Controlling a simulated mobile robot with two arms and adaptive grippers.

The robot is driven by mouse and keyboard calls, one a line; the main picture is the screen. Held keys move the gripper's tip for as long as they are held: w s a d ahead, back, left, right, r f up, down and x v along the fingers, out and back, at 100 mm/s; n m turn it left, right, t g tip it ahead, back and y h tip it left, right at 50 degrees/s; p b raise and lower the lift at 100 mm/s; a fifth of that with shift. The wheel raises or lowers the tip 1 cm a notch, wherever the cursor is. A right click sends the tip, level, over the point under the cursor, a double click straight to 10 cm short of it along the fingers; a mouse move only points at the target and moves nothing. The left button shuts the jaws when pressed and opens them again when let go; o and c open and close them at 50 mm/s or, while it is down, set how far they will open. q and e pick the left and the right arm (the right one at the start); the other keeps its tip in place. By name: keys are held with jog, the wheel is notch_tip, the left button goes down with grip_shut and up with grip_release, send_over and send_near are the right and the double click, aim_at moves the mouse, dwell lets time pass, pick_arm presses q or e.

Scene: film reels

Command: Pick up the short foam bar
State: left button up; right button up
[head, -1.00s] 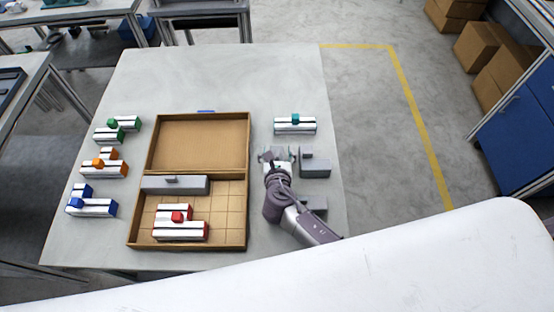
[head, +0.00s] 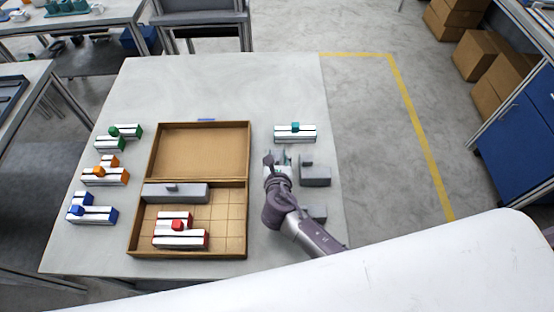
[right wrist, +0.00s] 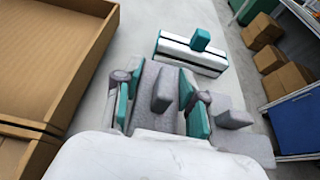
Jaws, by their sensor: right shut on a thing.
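My right gripper (head: 277,160) is low over the right part of the table, just right of the open box. In the right wrist view, its teal-padded fingers (right wrist: 158,98) are shut on a short grey foam bar (right wrist: 147,82) with a raised grey tab. The hand mostly hides this bar in the head view. I cannot tell whether it touches the table. Another grey foam piece (head: 315,175) lies just right of the gripper. My left gripper is not in view.
The cardboard box (head: 248,210) holds a long grey bar (head: 190,193) and red-marked pieces (head: 180,240). A teal-marked piece (head: 295,134) lies beyond my gripper. Green, orange and blue sets line the left side.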

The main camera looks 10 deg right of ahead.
notch_tip(320, 180, up, 2)
jog(key=shift+r, duration=0.15)
jog(key=s+d+r, duration=0.7)
jog(key=s+d, duration=0.1)
jog(key=s, duration=0.1)
notch_tip(320, 180, up, 12)
jog(key=w+n+y+b, duration=0.2)
jog(key=b, duration=0.1)
jog(key=shift+f+y, duration=0.2)
jog(key=shift+y, duration=0.1)
jog(key=shift+d, duration=0.15)
